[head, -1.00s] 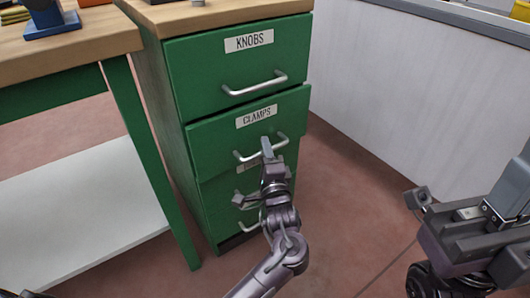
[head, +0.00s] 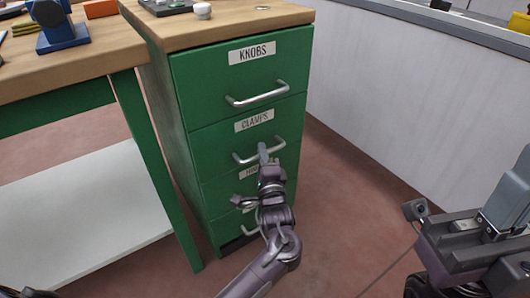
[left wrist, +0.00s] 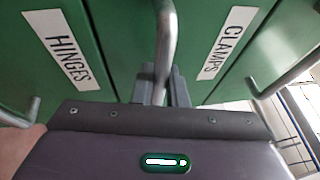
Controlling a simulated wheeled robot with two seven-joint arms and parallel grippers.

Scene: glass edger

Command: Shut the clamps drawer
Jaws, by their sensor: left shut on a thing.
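The clamps drawer (head: 215,149) is the second one down in a green cabinet, with a CLAMPS label and a silver bar handle (head: 243,160). In the head view its front looks flush, or almost flush, with the knobs drawer above. My left gripper (head: 264,156) is shut on this handle. In the left wrist view the handle (left wrist: 166,40) runs between the two fingers (left wrist: 161,86), and part of the drawer front (left wrist: 195,22) shows behind. My right gripper (head: 425,213) is at the right edge, away from the cabinet; its jaws are not clear.
The knobs drawer (head: 205,75) above is shut. The hinges drawer (left wrist: 65,45) is below, its handle close to my left gripper. A wooden workbench (head: 90,62) with a green leg stands left. A grey partition (head: 400,90) stands right, with open floor (head: 345,215) between.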

